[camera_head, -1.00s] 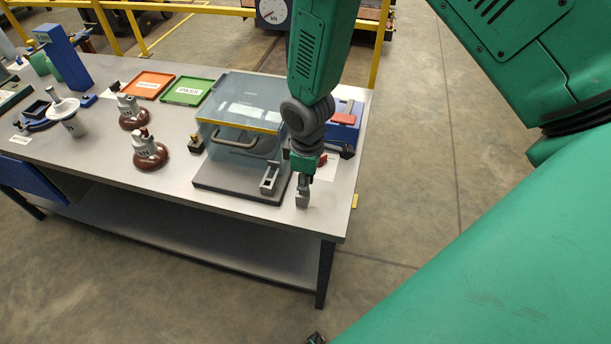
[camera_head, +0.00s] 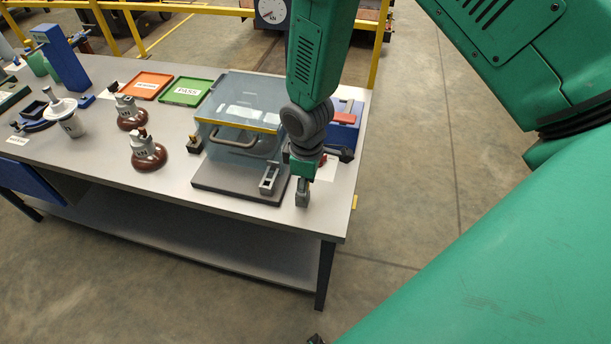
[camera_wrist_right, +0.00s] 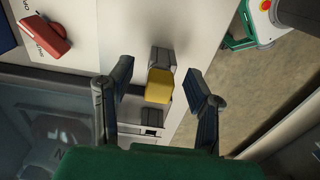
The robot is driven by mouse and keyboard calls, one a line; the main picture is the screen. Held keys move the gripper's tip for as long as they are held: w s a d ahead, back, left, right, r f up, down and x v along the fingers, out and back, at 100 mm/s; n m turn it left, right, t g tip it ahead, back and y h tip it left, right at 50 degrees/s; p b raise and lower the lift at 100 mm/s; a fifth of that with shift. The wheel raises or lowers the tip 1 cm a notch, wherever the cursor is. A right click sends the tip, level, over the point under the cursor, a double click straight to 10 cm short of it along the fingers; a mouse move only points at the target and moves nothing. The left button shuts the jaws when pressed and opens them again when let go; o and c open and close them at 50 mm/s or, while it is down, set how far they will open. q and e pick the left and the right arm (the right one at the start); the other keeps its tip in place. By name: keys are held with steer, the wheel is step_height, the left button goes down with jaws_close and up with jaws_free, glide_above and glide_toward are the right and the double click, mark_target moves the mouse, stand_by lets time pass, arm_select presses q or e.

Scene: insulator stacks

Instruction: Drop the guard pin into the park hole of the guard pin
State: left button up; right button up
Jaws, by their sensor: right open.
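My right gripper (camera_head: 303,194) hangs above the table's front right corner, right of the clear guard box. In the right wrist view my right gripper (camera_wrist_right: 158,78) is open, one finger on each side of a yellow-topped piece (camera_wrist_right: 159,87), which is likely the guard pin; I see no finger touching it. Dark grey blocks (camera_wrist_right: 162,57) lie behind and in front of the yellow top. A grey slotted bracket (camera_head: 268,178) stands on the guard's dark base in the head view. I cannot make out the park hole. My left gripper is not in view.
The clear guard box (camera_head: 238,115) with a grey handle stands close left of the gripper. Brown-based insulators (camera_head: 148,153) and PASS tray (camera_head: 187,91) are left. The table edge is close right.

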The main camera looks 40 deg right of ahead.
step_height(320, 180, up, 12)
steer(key=shift+f, duration=0.15)
stand_by(0.3)
steer(key=shift+d, duration=0.1)
